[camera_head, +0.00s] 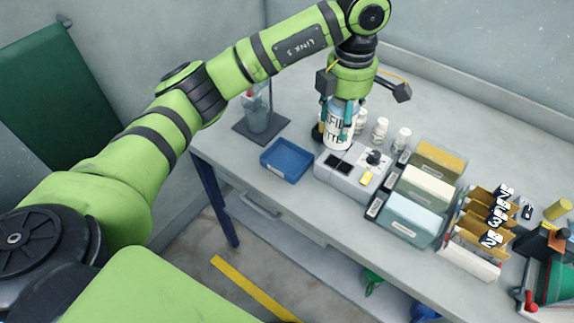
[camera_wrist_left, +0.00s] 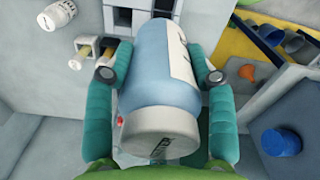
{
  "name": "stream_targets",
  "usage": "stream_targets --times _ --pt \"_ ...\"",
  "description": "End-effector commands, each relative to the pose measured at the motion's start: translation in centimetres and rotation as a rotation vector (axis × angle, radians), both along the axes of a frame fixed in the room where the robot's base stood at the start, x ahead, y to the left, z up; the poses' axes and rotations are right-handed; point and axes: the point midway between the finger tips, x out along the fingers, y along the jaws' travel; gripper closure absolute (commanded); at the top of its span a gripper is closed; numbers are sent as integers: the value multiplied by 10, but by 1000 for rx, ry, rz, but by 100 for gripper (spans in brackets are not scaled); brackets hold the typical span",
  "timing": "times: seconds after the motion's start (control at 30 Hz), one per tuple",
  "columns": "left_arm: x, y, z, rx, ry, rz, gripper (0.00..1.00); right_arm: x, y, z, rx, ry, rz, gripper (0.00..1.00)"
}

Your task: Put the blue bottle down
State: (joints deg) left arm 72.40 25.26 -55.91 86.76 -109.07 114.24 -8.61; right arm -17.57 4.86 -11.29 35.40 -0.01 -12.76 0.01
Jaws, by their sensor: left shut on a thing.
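The blue bottle (camera_wrist_left: 158,75) has a grey cap and a white label with dark lettering. In the left wrist view it lies between the two teal fingers of my left gripper (camera_wrist_left: 158,78), which is shut on it. In the head view the bottle (camera_head: 338,130) shows mostly its white label, upright below my left gripper (camera_head: 340,108). It is over the bench beside the grey device; I cannot tell whether its base touches anything. My right gripper is not in view.
A blue tray (camera_head: 287,160) lies at the bench's front edge, left of the grey device (camera_head: 349,177). Several small white bottles (camera_head: 380,130) stand right of the held bottle. File boxes (camera_head: 411,215) stand farther right. A clear container (camera_head: 257,116) stands on a dark plate at left.

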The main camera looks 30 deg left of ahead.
Motion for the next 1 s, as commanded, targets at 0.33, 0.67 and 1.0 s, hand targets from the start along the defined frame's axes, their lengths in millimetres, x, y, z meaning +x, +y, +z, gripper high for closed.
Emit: stream_targets --times 0.33,0.67,1.0 --pt "-1 20 -15 2 2 155 97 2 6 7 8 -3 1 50" --pt "-16 91 -57 3 1 152 97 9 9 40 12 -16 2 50" --pt "-20 111 -85 -1 3 147 97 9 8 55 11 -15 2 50"
